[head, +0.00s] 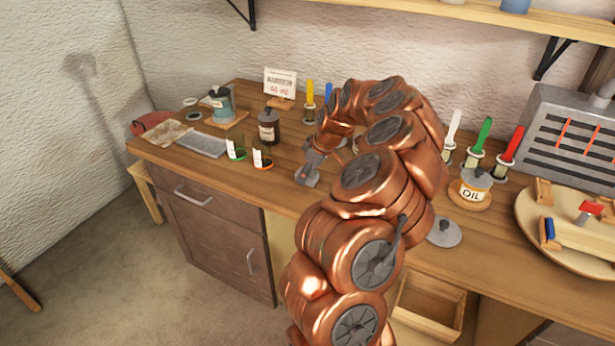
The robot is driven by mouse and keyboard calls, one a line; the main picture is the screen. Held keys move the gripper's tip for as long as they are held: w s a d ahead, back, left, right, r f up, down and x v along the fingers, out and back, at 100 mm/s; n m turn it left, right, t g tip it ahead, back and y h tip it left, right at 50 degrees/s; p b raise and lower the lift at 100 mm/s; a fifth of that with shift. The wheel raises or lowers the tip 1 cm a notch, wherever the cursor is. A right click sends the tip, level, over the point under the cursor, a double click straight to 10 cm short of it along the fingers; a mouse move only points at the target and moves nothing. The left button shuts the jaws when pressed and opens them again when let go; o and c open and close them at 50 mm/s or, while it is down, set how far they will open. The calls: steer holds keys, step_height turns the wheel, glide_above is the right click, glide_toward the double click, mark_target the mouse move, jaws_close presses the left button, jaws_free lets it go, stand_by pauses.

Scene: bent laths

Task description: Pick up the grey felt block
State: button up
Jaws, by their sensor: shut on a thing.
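My gripper (308,168) is at the end of my copper arm, over the middle of the workbench, right of two small tagged items. It is shut on a small grey piece (306,178) that looks like the grey felt block. The piece is small in the picture, and the fingers partly cover it. I cannot tell whether it touches the bench top.
On the wooden workbench (280,187), a dark bottle (268,128), a grey flat plate (203,144) and tagged items (262,158) stand left of my gripper. An open drawer (430,305) juts out in front.

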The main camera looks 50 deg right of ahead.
steer(key=shift+r+b, duration=0.75)
steer(key=shift+r, duration=0.75)
steer(key=shift+a+r, duration=0.1)
steer(key=shift+r, duration=0.2)
steer(key=s+a+r+b, duration=0.1)
steer(key=s+a+b, duration=0.3)
steer(key=a, duration=1)
steer(key=s, duration=0.3)
steer(key=shift+a+r, duration=0.15)
steer(key=shift+r, duration=0.05)
steer(key=o, duration=0.4)
steer(key=c, duration=0.5)
